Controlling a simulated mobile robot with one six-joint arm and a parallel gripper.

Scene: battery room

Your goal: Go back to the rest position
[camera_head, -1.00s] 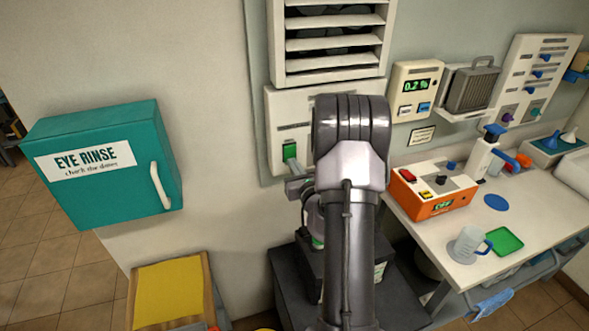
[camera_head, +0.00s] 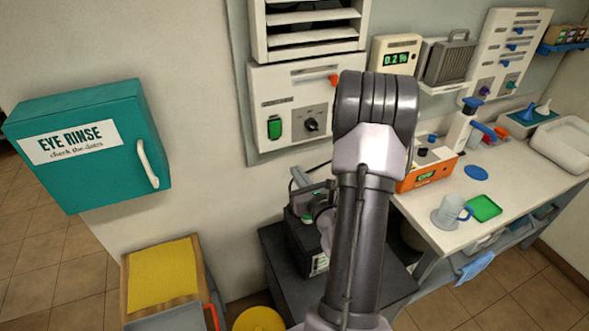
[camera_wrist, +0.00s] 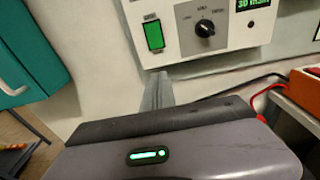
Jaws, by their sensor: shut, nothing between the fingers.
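My gripper (camera_wrist: 158,88) shows in the wrist view as narrow grey fingers, shut and empty, beyond the grey housing with a green light. The fingers point up toward the lower edge of the white wall panel (camera_wrist: 178,50), below its green switch (camera_wrist: 154,35) and black knob (camera_wrist: 205,28). I cannot tell the exact gap to the panel. The arm hides part of the bench edge and the orange box (camera_head: 418,180).
The teal eye rinse cabinet (camera_head: 88,150) juts out at the left. A black battery-like unit (camera_head: 306,238) stands on a dark stand (camera_head: 283,275) below the gripper.

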